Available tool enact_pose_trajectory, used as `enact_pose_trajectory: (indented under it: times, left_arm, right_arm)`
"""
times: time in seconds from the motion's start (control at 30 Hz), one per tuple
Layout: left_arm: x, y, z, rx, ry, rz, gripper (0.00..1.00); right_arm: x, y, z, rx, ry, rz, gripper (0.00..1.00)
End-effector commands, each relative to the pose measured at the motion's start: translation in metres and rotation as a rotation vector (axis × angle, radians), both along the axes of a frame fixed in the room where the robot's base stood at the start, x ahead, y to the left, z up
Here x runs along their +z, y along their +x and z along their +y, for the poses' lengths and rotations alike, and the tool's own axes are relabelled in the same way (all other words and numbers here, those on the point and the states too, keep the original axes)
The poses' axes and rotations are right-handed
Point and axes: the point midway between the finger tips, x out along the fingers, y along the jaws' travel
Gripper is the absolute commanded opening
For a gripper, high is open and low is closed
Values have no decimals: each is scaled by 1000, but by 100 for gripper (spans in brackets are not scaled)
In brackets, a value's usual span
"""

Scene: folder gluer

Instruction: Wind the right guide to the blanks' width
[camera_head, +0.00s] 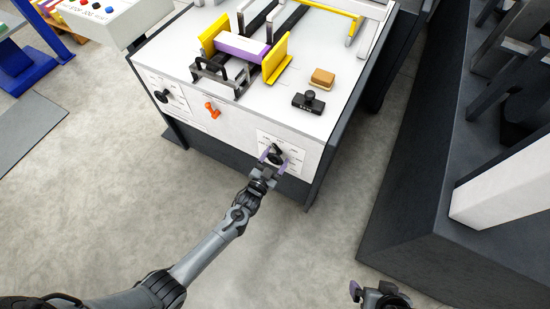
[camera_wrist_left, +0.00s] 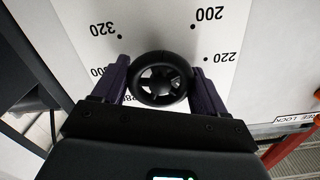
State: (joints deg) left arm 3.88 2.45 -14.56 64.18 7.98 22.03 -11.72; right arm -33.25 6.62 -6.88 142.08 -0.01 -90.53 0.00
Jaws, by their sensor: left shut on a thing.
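The black handwheel (camera_head: 277,153) is on the machine's white front panel, at the right, over a dial card (camera_head: 295,158). My left gripper (camera_head: 271,157) is at it. In the left wrist view the purple fingers (camera_wrist_left: 160,85) stand on both sides of the wheel (camera_wrist_left: 160,58), shut on its rim. On the machine top, the yellow right guide (camera_head: 276,58) stands by the right end of the purple-and-white blanks (camera_head: 240,46); any gap is too small to tell. My right gripper (camera_head: 368,292) is partly visible at the bottom edge.
The yellow left guide (camera_head: 213,33) stands at the blanks' other end. A second black knob (camera_head: 163,96) and an orange lever (camera_head: 212,109) are on the front panel. A brown block (camera_head: 322,78) and a black device (camera_head: 308,102) lie on top. The floor in front is clear.

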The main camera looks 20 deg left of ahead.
Motion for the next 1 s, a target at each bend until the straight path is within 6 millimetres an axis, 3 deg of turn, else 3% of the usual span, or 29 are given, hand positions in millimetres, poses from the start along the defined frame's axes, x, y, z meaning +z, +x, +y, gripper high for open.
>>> enact_pose_trajectory:
  times: [1.0]
  left_arm:
    - [0,0,1,3,-958,117,42]
  right_arm:
    - [16,0,0,1,0,0,100]
